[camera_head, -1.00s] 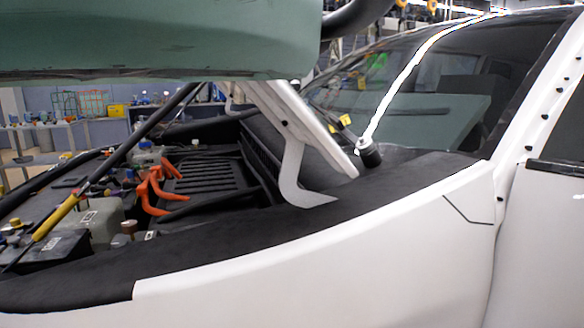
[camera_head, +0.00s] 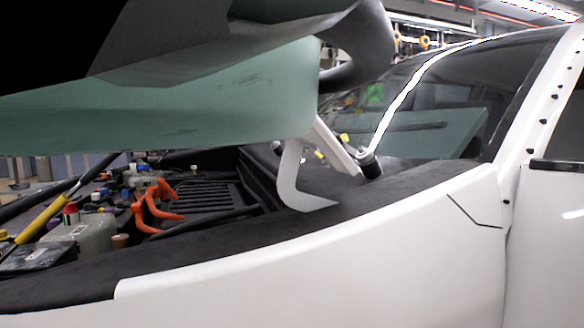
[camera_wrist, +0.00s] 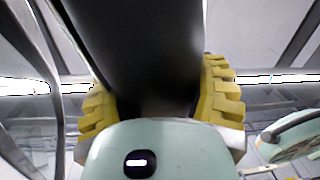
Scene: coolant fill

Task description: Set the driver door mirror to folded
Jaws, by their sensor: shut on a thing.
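In the wrist view, the yellow ribbed fingers of my gripper (camera_wrist: 160,98) press on both sides of a smooth dark thing (camera_wrist: 140,45). It runs from the top of the picture down between the fingers. Its lower end is hidden behind my gripper's pale green body. I cannot tell whether it is the driver door mirror. The head view shows no part that I can identify as the mirror, and my gripper is not seen there. A white front fender (camera_head: 340,262) and part of a door (camera_head: 545,240) fill the right and bottom of the head view.
The engine bay is open, with orange parts (camera_head: 155,205) and a yellow-ended strut (camera_head: 45,220). A white bent hinge (camera_head: 295,180) stands beside the windscreen (camera_head: 435,110). Large green and dark shapes block the upper left of the head view.

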